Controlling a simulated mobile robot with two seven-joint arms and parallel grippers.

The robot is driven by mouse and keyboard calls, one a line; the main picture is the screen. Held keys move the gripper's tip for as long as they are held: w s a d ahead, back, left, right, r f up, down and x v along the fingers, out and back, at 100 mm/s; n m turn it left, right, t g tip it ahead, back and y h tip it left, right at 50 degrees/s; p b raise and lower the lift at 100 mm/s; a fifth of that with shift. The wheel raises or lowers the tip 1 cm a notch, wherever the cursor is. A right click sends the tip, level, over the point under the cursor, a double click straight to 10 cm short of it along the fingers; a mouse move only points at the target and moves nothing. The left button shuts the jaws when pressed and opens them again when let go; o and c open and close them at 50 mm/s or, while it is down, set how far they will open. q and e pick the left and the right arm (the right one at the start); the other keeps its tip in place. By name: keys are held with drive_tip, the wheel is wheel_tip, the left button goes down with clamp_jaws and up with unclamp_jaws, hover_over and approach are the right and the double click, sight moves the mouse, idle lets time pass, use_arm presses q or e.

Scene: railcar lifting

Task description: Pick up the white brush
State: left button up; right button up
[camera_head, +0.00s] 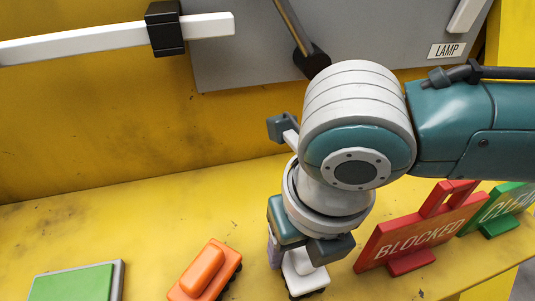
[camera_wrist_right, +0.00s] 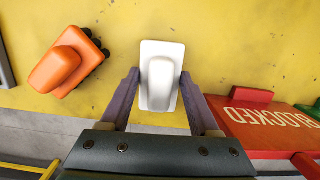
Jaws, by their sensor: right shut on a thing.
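The white brush (camera_head: 304,271) stands on the yellow surface below my right gripper (camera_head: 292,262), bristles down. In the right wrist view the white brush (camera_wrist_right: 160,85) lies between the two purple fingers of my right gripper (camera_wrist_right: 160,98), which is shut on it. In the head view the gripper body and wrist hide part of the brush. My left gripper is not in view.
An orange brush (camera_head: 205,270) lies left of the white brush. A green pad (camera_head: 75,284) is at the lower left. A red BLOCKED sign (camera_head: 421,236) and a green sign (camera_head: 497,209) stand to the right. A grey panel (camera_head: 240,50) is behind.

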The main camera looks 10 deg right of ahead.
clamp_jaws()
drive_tip(key=shift+r, duration=0.1)
drive_tip(key=shift+r, duration=0.2)
wheel_tip(320, 180, up, 20)
drive_tip(key=p, duration=0.3)
drive_tip(key=shift+f, duration=0.25)
drive_tip(key=shift+o, duration=0.6)
unclamp_jaws()
drive_tip(key=c, duration=0.7)
